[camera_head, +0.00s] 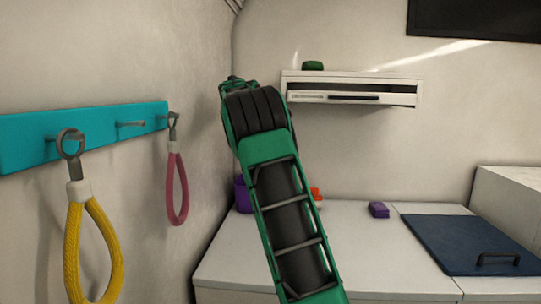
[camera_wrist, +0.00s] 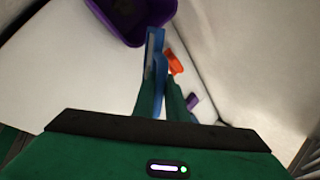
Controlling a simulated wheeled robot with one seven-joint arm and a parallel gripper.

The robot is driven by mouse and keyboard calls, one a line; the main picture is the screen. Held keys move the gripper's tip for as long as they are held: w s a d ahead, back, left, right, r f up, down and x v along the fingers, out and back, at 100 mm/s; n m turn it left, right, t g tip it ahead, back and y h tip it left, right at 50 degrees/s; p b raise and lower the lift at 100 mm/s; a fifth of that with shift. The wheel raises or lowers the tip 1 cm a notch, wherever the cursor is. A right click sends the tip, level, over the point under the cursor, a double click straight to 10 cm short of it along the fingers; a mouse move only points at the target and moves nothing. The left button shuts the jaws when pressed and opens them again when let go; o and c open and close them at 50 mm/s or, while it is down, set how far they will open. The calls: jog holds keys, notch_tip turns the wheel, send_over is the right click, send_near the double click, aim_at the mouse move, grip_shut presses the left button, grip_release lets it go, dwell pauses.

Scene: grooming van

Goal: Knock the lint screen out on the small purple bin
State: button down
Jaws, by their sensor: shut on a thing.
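The small purple bin (camera_wrist: 108,25) is at the top of the wrist view, its open top facing the camera, with something dark inside. In the head view, part of the bin (camera_head: 242,196) shows at the counter's back left, mostly behind my arm. My gripper (camera_wrist: 161,98) is shut on a thin blue piece, seen nearly edge-on, which I take to be the lint screen (camera_wrist: 153,52). The screen's far end is close beside the bin's rim; I cannot tell whether they touch. In the head view my arm hides the gripper and the screen.
An orange item (camera_wrist: 174,62) lies beside the bin, close to the wall. A small purple block (camera_head: 378,209) and a dark blue panel with a handle (camera_head: 463,243) are farther right on the white counter (camera_head: 365,245). A teal hook rail (camera_head: 25,140) holds yellow and pink loops.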

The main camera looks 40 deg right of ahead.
jog(key=shift+f, duration=0.7)
dwell(1.1)
jog(key=shift+r, duration=3.05)
